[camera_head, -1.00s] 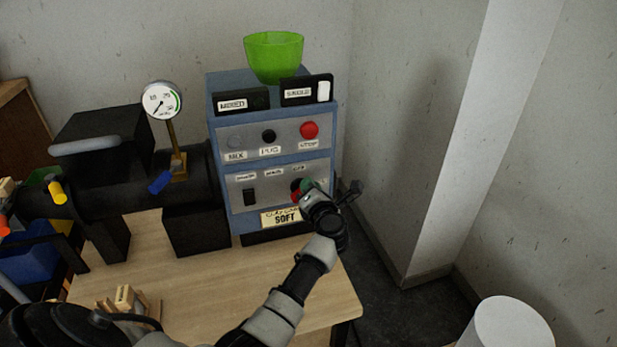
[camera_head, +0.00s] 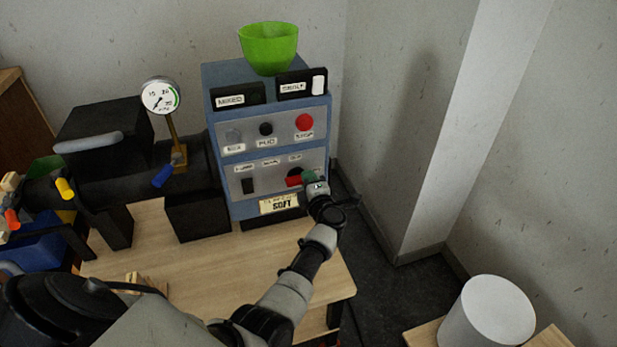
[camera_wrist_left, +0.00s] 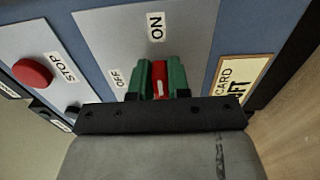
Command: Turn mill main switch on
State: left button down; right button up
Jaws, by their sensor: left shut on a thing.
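The mill's control box (camera_head: 222,140) stands at the back of the table. Its red main switch handle (camera_head: 294,182) is on the lower panel. My left gripper (camera_head: 312,180) is shut on this handle with its green fingers. In the left wrist view the red handle (camera_wrist_left: 160,80) shows between the two fingers (camera_wrist_left: 160,75). The handle lies in line with the ON label (camera_wrist_left: 156,27); the OFF label (camera_wrist_left: 118,78) is off to its side. The fingers hide part of the handle. My right gripper is not in view.
A green bowl (camera_head: 269,48) stands on top of the box. A gauge (camera_head: 161,96) stands to the left. The front of the table (camera_head: 230,265) is mostly clear.

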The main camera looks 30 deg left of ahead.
pick_arm(q)
jog(key=shift+f, duration=0.15)
dwell(0.3)
jog(key=c, duration=1.1)
grip_release()
jog(key=shift+d, duration=0.1)
